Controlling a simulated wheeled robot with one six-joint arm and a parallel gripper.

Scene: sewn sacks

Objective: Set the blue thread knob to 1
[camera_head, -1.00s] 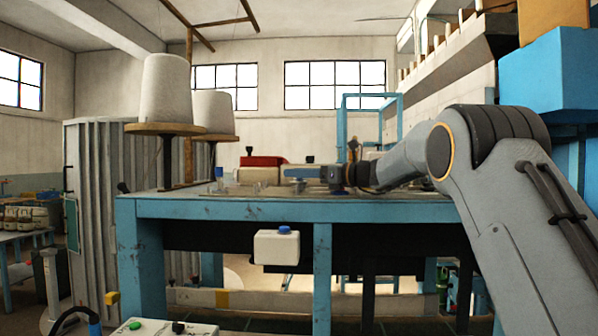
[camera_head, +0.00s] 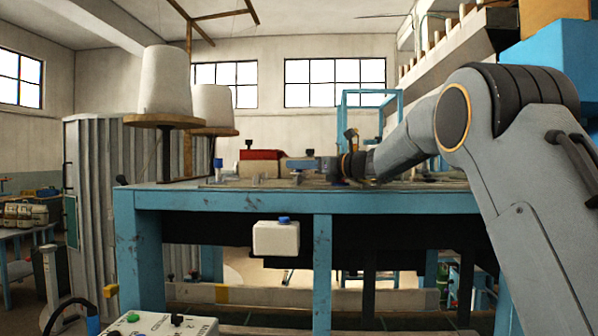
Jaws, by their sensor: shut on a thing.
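My gripper (camera_head: 325,168) is over the blue workbench, at the end of my arm, which reaches in from the right. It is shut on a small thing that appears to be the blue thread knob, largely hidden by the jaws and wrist. A blue block (camera_head: 299,163) with a small black knob on top is just left of the gripper. A red block (camera_head: 261,155), also with a black knob, stands further left. The knob's marks and setting are too small to read.
The blue workbench (camera_head: 230,203) spans the middle. A white box (camera_head: 276,239) with a blue button hangs at its front edge. Large thread cones (camera_head: 166,80) stand on wooden discs at left. A control panel (camera_head: 160,325) is at the bottom left.

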